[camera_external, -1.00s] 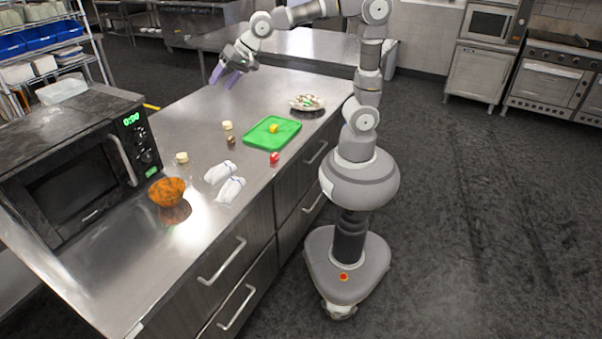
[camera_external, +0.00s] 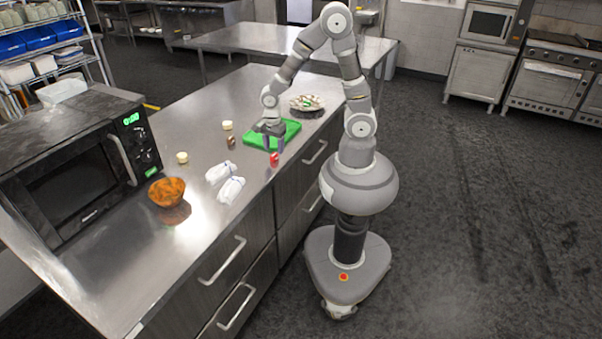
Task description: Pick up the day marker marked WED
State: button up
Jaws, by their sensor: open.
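No lettering is readable on any small item, so I cannot tell which is the day marker marked WED. Small candidates on the counter are a red piece (camera_external: 274,158), a dark brown piece (camera_external: 231,141), and two cream pieces, one at the back (camera_external: 227,125) and one nearer the microwave (camera_external: 182,157). My gripper (camera_external: 273,147) is open and points down over the near part of the green board (camera_external: 289,131), just above and behind the red piece. The small yellow item on the board is hidden by my gripper.
Two white cloth-like items (camera_external: 231,190) lie left of the red piece. An orange bowl (camera_external: 167,192) stands by the black microwave (camera_external: 75,180). A plate of food (camera_external: 306,104) is behind the board. The counter's back left (camera_external: 190,115) is clear.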

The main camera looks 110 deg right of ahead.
aim_at(274, 154)
jog(key=f, duration=0.2)
jog(key=f+b, duration=0.1)
jog(key=shift+d+f, duration=0.2)
jog(key=shift+f, duration=0.2)
jog(key=shift+r, duration=0.15)
grip_shut()
jog(key=shift+r, duration=0.1)
